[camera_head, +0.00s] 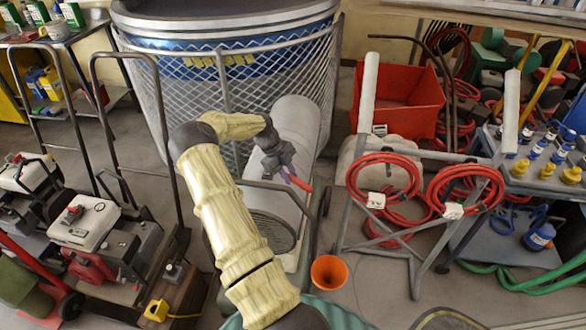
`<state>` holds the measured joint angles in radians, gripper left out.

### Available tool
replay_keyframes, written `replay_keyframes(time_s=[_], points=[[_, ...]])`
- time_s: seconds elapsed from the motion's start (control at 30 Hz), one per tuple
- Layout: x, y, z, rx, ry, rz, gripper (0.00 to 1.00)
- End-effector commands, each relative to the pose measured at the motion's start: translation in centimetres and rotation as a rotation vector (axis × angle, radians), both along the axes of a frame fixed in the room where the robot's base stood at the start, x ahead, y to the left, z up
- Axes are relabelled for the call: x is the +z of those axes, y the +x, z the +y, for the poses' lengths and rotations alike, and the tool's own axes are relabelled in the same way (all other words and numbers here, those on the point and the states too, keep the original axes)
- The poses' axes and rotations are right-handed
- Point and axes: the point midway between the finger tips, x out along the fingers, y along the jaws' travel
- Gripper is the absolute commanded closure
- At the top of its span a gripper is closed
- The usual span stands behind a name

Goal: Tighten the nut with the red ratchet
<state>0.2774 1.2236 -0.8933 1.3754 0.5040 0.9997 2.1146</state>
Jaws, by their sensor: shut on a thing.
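My gripper (283,167) is near the middle of the view, at the end of my pale ribbed arm. It is shut on the red ratchet (301,184), whose red handle sticks out to the lower right. The ratchet's head is hidden by the gripper or too small to tell. Gripper and ratchet appear in front of a large grey cylinder (296,125) with a mesh end. I cannot make out the nut, nor whether the ratchet touches anything.
A large caged tank (240,60) stands behind. Red hoses (385,190) hang on a metal frame at right, near a red bin (400,100). Small engine machines (85,220) crowd the left.

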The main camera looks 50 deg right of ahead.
Motion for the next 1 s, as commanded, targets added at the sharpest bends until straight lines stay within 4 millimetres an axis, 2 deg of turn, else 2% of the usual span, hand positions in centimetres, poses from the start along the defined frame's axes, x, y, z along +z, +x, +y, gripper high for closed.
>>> replay_keyframes(time_s=[0.37, 0.7, 1.0], points=[[-0.1, -0.1, 0.1, -0.012, 0.000, 0.000, 1.00], [-0.1, 0.3, -3.3, 0.308, -0.001, -0.002, 1.00], [0.0, 0.3, -3.5, 0.334, 0.000, 0.001, 1.00]])
